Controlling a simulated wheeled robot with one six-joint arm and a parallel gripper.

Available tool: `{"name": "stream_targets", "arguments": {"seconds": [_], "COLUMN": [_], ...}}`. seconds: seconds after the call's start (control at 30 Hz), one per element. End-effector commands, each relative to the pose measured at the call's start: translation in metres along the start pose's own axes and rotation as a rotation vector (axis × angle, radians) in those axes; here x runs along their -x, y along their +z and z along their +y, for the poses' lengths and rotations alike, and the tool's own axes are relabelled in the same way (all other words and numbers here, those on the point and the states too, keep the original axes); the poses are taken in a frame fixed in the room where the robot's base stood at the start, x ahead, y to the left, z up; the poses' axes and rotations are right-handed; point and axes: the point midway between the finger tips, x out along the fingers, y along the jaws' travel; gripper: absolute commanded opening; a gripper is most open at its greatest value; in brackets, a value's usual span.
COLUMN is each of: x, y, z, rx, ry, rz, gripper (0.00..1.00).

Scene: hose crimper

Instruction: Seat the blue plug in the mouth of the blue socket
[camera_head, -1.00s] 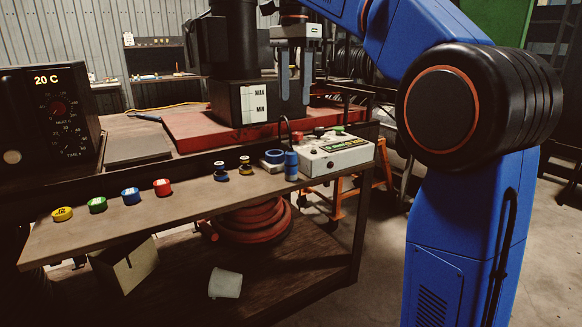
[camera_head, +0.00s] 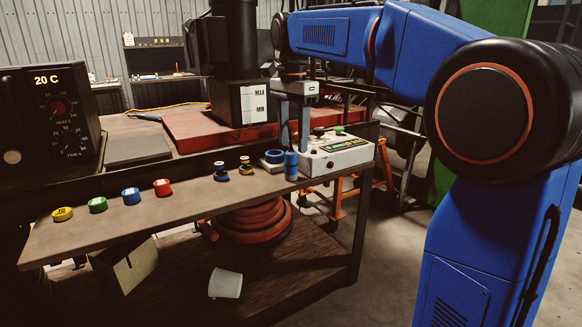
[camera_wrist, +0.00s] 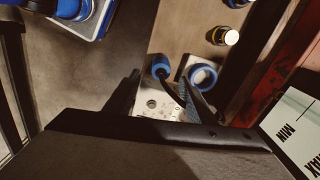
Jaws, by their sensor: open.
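The blue plug (camera_head: 291,167) is a small upright blue cylinder near the right end of the wooden shelf. It also shows in the wrist view (camera_wrist: 160,66). The blue socket (camera_head: 274,157) is a low blue ring on a pale square plate, just left of the plug. In the wrist view the socket (camera_wrist: 203,77) shows its round mouth from above, empty. My gripper (camera_head: 294,143) is open and empty, its fingers pointing down above and seemingly behind the plug, apart from it. In the wrist view the fingers partly cover the area near the plug and the plate.
A white control box (camera_head: 337,154) with buttons stands close right of the plug. Small black, blue and yellow parts (camera_head: 221,171) stand left of the socket. Yellow, green, blue and red caps (camera_head: 131,196) line the shelf's left. A dark machine with a level plate (camera_head: 254,103) stands behind.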

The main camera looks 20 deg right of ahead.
Motion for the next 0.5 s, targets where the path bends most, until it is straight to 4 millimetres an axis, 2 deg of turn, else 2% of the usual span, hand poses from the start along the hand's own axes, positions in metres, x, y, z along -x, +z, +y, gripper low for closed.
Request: {"name": "stream_targets", "arguments": {"seconds": [0.3,0.5], "x": [-0.039,-0.051], "y": [0.006,0.006], "z": [-0.001,-0.001], "rx": [0.001,0.000], "ry": [0.002,0.001], "rz": [-0.001,0.000], "gripper": [0.50,0.50]}}
